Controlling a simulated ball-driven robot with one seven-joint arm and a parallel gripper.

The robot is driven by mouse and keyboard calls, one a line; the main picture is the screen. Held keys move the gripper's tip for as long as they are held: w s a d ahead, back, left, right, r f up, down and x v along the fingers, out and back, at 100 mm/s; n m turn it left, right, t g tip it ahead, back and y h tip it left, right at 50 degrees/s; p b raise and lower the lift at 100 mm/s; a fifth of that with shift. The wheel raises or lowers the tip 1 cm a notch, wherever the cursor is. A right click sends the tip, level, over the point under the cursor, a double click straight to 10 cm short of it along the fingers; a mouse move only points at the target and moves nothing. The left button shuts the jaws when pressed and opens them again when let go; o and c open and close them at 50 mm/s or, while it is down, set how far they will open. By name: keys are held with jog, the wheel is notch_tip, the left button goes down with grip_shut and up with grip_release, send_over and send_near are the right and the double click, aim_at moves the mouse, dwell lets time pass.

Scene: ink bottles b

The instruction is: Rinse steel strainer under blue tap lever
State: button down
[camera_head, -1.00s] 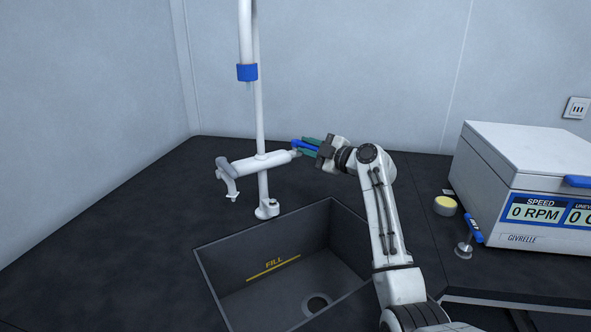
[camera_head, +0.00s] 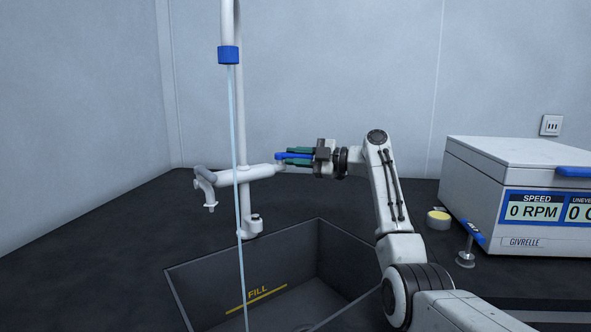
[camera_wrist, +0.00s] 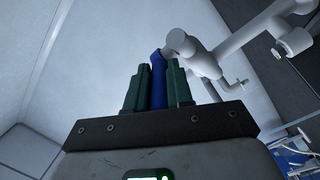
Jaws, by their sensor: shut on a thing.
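The blue tap lever (camera_head: 293,156) sticks out to the right from the white tap body (camera_head: 259,172). My gripper (camera_head: 298,156) has its green fingers shut on the lever, one on each side. The wrist view also shows the blue lever (camera_wrist: 158,82) between the fingers of my gripper (camera_wrist: 156,84). A thin stream of water (camera_head: 239,190) falls from the blue-collared spout (camera_head: 229,55) into the dark sink (camera_head: 205,290). I cannot make out a steel strainer in either view. The lower end of the stream is cut off by the picture's edge.
A second, hooked white spout (camera_head: 205,188) points left from the tap. A white centrifuge (camera_head: 520,165) stands at the right. In front of it are a small yellow-topped round thing (camera_head: 438,219) and a blue-and-steel piece with a round foot (camera_head: 466,257). The dark counter (camera_head: 90,240) at left is clear.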

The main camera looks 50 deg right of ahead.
jog(key=shift+w+d+f+n+g+y+b, duration=0.1)
jog(key=shift+d+f+n+g+y+b, duration=0.1)
jog(key=shift+n+g+y+b, duration=0.4)
jog(key=shift+d+y, duration=0.1)
jog(key=shift+y, duration=0.4)
jog(key=c, duration=1)
grip_release()
jog(key=shift+r, duration=0.15)
jog(key=v, duration=1)
jog(key=shift+s+d, duration=0.2)
jog(key=shift+s, duration=0.1)
